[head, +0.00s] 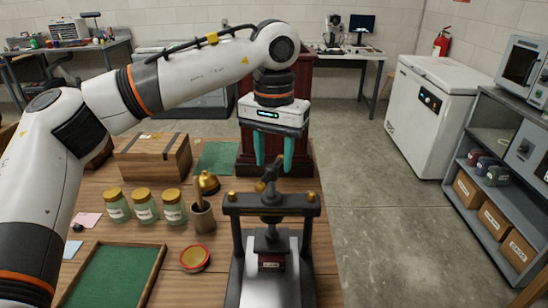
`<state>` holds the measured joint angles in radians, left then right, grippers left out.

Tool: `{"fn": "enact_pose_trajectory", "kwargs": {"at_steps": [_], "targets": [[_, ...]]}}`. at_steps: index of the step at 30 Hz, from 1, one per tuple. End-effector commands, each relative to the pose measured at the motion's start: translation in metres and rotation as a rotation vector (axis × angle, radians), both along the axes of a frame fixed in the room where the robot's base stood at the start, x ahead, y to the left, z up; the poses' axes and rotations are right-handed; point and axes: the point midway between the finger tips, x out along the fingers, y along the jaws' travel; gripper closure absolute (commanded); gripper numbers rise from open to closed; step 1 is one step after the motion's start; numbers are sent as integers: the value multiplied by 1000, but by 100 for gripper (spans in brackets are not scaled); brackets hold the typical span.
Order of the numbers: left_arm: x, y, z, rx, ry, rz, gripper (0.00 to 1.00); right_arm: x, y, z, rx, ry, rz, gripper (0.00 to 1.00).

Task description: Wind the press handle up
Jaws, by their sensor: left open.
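The book press (271,202) stands at the front of the wooden table, with a dark crossbar on two posts and brass knobs. Its handle (268,178) sits on the screw above the crossbar and shows a brass-coloured end; its exact direction is hard to tell. A small dark red block with a pale label (271,262) shows under the screw at the press plate. My left gripper (273,163) points down with teal fingers apart, over and slightly behind the handle in the picture. Nothing shows held between the fingers. My right gripper is not in view.
A dark wooden cabinet (306,95) stands close behind my gripper. A cup with a tool (203,218), a brass bell (208,182), several jars (145,206), a wooden box (153,157) and a green tray (112,277) lie left of the press.

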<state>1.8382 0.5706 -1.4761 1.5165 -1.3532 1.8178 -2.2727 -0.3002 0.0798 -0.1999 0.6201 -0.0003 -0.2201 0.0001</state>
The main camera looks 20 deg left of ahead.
Motion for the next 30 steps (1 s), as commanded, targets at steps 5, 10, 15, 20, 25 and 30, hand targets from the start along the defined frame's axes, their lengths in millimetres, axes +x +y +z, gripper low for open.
{"fn": "enact_pose_trajectory", "kwargs": {"at_steps": [5,10,15,20,25,30], "targets": [[-1,0,-9,0,0,-1,58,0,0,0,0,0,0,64],[0,0,-10,0,0,-1,58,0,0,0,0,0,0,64],[0,0,-10,0,0,-1,72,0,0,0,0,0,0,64],[0,0,-10,0,0,0,98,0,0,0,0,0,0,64],[0,0,-10,0,0,5,100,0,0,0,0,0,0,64],[0,0,-10,0,1,42,100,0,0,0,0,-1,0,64]]}}
